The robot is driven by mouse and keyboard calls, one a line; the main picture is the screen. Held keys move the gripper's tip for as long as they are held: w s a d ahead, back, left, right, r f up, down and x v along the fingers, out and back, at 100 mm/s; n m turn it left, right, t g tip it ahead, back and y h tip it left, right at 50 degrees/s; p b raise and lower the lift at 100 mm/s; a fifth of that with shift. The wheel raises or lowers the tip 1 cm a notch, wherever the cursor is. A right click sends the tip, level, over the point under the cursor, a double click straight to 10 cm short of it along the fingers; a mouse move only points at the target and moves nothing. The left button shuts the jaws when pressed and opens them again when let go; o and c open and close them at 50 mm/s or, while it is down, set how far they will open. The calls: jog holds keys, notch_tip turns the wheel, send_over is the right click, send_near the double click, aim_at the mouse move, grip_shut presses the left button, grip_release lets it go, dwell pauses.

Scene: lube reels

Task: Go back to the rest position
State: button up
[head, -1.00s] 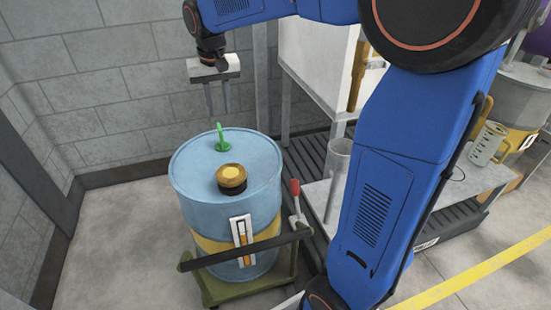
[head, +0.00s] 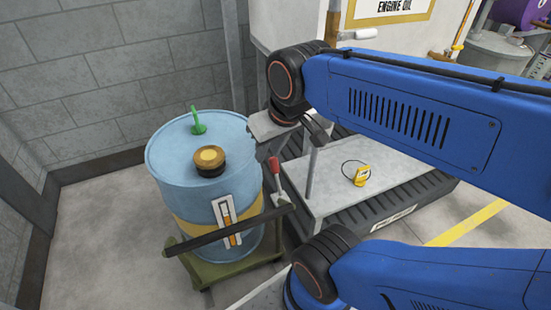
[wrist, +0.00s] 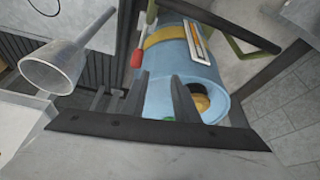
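My gripper (head: 275,124) is held up to the right of the blue drum in the head view, with the arm folded back. Its fingers are hard to make out there. In the wrist view the two dark fingers of my gripper (wrist: 160,76) stand apart with nothing between them. The blue drum (head: 165,180) with a yellow band stands upright on a green trolley (head: 235,268). It also shows in the wrist view (wrist: 168,75), behind the fingers. A black-and-yellow cap (head: 209,158) and a green fitting (head: 198,124) are on its top.
A grey bench (head: 335,200) to the right holds a yellow device (head: 357,174). A clear cylinder (wrist: 58,68) shows in the wrist view. A red-handled lever (head: 274,167) stands beside the drum. Walls close in the left and back; floor is free at left.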

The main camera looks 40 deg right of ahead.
jog(key=shift+s+d+f, duration=0.15)
jog(key=shift+s+f, duration=0.7)
jog(key=shift+s, duration=0.3)
dwell(0.5)
